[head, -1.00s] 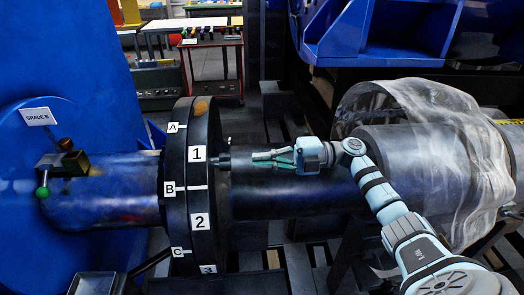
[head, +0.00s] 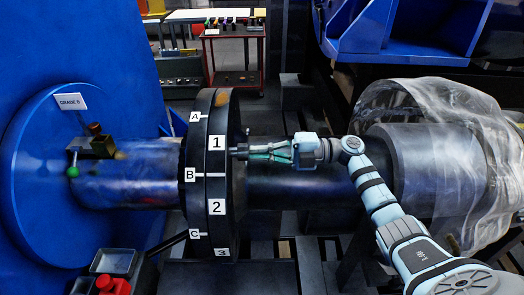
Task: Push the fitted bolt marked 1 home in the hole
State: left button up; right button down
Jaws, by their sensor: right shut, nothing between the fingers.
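The dark bolt (head: 238,152) beside the label 1 (head: 217,142) sticks out from the right face of the black flange ring (head: 217,190). It lies level, and part of its shank shows between the flange and my fingers. My right gripper (head: 251,153) comes in from the right, in line with the bolt, its green fingers shut. Its fingertips are at the bolt's outer end; I cannot tell if they touch. The hole itself is hidden by the flange. My left gripper is out of view.
A dark shaft (head: 300,188) runs right from the flange to a larger cylinder under clear film (head: 480,180). Left are a blue housing (head: 40,190) and a green-knobbed lever (head: 73,171).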

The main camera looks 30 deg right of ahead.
jog(key=shift+x, duration=1)
jog(key=shift+d, duration=0.1)
